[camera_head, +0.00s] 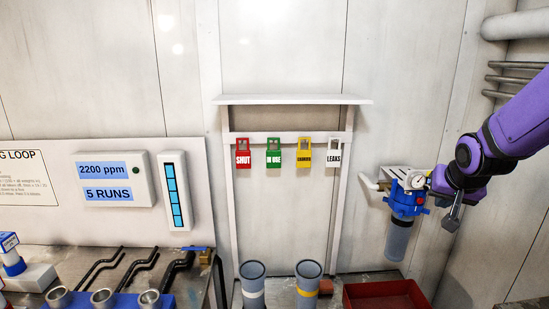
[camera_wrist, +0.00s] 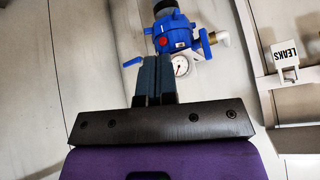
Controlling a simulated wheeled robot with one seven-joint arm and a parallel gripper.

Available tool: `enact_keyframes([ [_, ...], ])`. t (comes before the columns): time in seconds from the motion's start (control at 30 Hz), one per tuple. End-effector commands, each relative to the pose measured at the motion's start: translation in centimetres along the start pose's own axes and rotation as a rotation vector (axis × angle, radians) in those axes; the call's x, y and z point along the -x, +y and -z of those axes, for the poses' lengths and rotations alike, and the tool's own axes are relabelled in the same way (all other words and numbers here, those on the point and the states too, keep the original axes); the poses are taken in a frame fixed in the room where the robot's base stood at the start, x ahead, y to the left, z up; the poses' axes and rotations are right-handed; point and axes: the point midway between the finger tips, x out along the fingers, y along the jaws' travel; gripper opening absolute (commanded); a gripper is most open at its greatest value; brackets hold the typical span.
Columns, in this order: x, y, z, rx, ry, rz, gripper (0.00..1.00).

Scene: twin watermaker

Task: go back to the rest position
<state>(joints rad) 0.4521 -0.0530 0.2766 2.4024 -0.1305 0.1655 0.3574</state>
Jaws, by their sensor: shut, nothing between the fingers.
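My gripper (camera_head: 452,217) is at the right in the head view, at the end of my purple arm, just right of a blue filter housing (camera_head: 405,198) on the wall. In the wrist view my gripper (camera_wrist: 153,60) has its fingers together and empty. The blue housing (camera_wrist: 172,32) shows beyond the fingertips, with a round gauge (camera_wrist: 181,66) beside them. I cannot tell whether the fingers touch the housing.
A rack (camera_head: 290,100) holds red, green, yellow and white tags. Below stand two grey cups (camera_head: 252,285) and a red bin (camera_head: 385,296). Grey pipes (camera_head: 515,25) run at the upper right. A bench with black handles (camera_head: 140,270) is at the left.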

Motion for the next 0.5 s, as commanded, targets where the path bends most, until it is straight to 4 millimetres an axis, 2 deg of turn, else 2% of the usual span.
enact_keyframes([
  [0.03, 1.8, -0.5, -0.4, 0.028, 0.000, -0.006, 0.00],
  [0.1, 4.0, -0.9, -1.2, 0.063, -0.013, -0.014, 0.00],
  [0.27, 8.9, -1.4, -3.4, 0.137, -0.042, -0.022, 0.00],
  [0.5, 15.8, -1.5, -7.6, 0.237, -0.092, 0.005, 0.00],
])
